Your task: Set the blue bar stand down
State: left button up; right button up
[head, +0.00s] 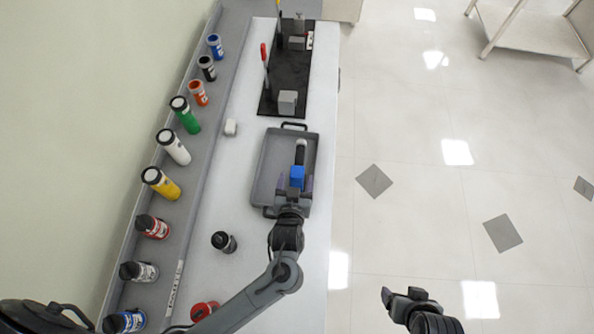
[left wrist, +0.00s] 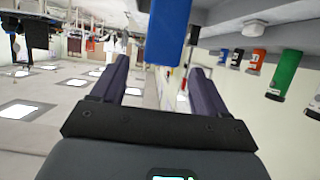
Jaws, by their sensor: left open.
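The blue bar stand (head: 297,176) is a blue block with a dark, pale-topped bar beyond it, over the grey tray in the head view. It also shows as a blue face at the top of the left wrist view (left wrist: 167,32). My left gripper (head: 295,186) is open, with its fingers on either side of the block's near end; in the left wrist view the gripper (left wrist: 160,75) has clear gaps beside the block. The block's underside is hidden, so I cannot tell whether it rests on the tray floor. My right gripper (head: 402,294) is over the floor, away from the bench.
The grey tray (head: 265,152) with dark handles lies on the pale bench (head: 230,180). A black mat (head: 272,98) with clamps is behind it. Several coloured bottles, including a green one (head: 187,116), line the left ledge. A dark jar (head: 224,242) stands near my left arm.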

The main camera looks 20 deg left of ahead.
pick_arm(q)
jog(key=v, duration=0.6)
jog(key=s+a+m+g+h, duration=0.3)
jog(key=s+a+m+g, duration=0.2)
jog(key=s+a+g, duration=0.4)
jog(key=s+a, duration=0.1)
jog(key=s, duration=0.3)
jog(key=shift+s+a+r+h, duration=0.2)
jog(key=shift+s+r+h, duration=0.05)
jog(key=shift+s+h, duration=0.15)
